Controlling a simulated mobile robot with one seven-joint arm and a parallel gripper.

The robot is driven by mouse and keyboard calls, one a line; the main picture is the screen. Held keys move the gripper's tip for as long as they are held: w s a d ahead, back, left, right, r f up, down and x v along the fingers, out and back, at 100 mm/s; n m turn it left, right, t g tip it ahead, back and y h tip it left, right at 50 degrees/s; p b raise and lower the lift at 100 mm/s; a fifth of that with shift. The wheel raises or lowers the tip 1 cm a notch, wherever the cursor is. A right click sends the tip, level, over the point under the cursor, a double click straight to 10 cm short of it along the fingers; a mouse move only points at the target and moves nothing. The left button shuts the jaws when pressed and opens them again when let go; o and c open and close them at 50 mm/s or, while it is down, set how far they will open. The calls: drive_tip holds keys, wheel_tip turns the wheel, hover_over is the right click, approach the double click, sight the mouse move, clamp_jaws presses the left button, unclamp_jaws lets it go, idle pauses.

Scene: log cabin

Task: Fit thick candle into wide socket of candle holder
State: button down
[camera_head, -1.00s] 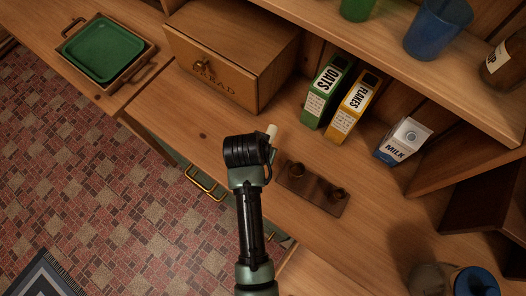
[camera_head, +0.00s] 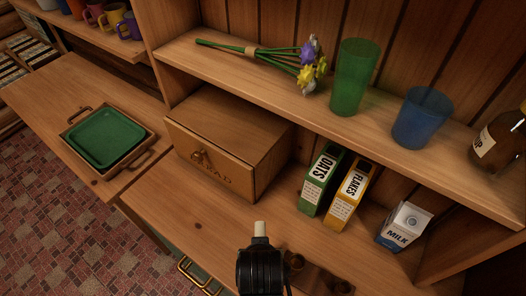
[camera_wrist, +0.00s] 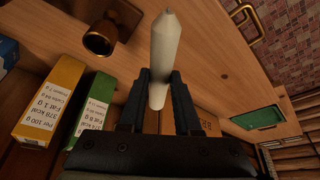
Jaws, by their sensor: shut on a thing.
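A pale cream candle (camera_head: 260,229) is held in my gripper and sticks up past the black wrist in the head view. The wrist view shows the candle (camera_wrist: 165,45) between the two dark fingers of my gripper (camera_wrist: 160,84), which press on its lower part. The candle holder (camera_head: 319,277) is a dark wooden base on the counter, just right of my wrist and cut by the lower edge. Its two brass sockets show as a left one (camera_head: 295,261) and a right one (camera_head: 342,286). One socket (camera_wrist: 100,39) appears in the wrist view, apart from the candle.
A green oats box (camera_head: 320,182), a yellow flakes box (camera_head: 348,194) and a milk carton (camera_head: 404,227) stand behind the holder. A wooden bread box (camera_head: 228,145) is at left. A shelf (camera_head: 290,98) with cups overhangs the back.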

drive_tip(key=shift+w+f+m+h+p, duration=0.2)
drive_tip(key=shift+w+m+h, duration=0.2)
drive_tip(key=shift+w+m, duration=0.65)
drive_tip(key=shift+w+f+m+h+p, duration=0.15)
drive_tip(key=shift+w+m+h, duration=0.25)
drive_tip(key=shift+w+m, duration=0.65)
drive_tip(key=shift+r, duration=0.1)
drive_tip(key=shift+f+p, duration=0.65)
drive_tip(key=shift+f, duration=4.15)
drive_tip(key=shift+s+f, duration=0.1)
drive_tip(key=shift+f, duration=0.15)
drive_tip(key=c, duration=0.6)
unclamp_jaws()
drive_tip(key=shift+r, duration=0.1)
drive_tip(key=shift+b, duration=0.4)
drive_tip(key=b+v, duration=0.1)
drive_tip(key=v, duration=1.2)
drive_tip(key=shift+a, duration=0.15)
